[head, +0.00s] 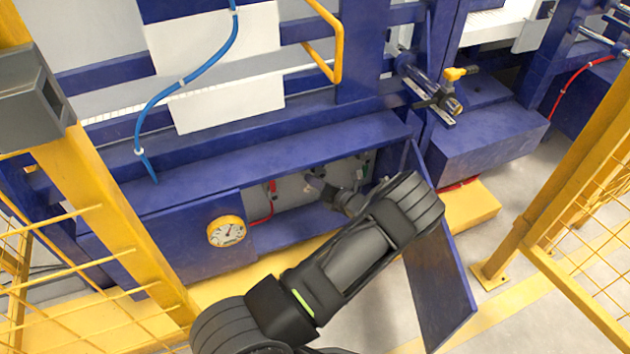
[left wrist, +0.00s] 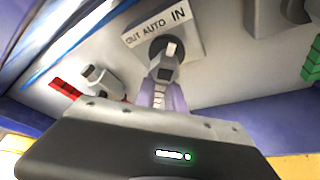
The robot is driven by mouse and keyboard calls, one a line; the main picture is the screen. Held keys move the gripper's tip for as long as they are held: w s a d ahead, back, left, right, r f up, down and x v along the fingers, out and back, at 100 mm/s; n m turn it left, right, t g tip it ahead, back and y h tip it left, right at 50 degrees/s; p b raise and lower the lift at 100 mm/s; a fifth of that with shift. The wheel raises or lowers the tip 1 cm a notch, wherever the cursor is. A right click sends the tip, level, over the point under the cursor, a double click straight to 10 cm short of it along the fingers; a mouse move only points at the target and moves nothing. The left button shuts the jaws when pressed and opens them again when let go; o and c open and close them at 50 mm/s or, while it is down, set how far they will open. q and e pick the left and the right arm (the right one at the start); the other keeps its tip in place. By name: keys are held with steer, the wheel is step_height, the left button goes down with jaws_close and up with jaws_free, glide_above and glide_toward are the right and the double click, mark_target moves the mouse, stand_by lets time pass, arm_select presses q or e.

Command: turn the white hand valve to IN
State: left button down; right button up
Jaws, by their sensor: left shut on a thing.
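In the head view my left gripper (head: 318,184) reaches into the open cabinet, and my arm hides much of the valve.
The open blue door (head: 437,270) stands right of my arm. A red-handled fitting (head: 272,187) is left of the gripper, and a green part (left wrist: 312,62) is to its right. A round gauge (head: 227,231) is on the cabinet front. Yellow fences (head: 590,190) flank both sides.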

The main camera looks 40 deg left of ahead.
arm_select(q)
steer(key=c, duration=1.5)
jaws_free()
steer(key=shift+w+r, duration=0.25)
steer(key=shift+r, duration=0.05)
steer(key=shift+o, duration=0.3)
steer(key=shift+f, duration=0.1)
steer(key=shift+s, duration=0.1)
steer(key=shift+d, duration=0.1)
steer(key=p+v, duration=0.2)
steer(key=v, duration=0.5)
steer(key=shift+d, duration=0.3)
steer(key=shift+s, duration=0.1)
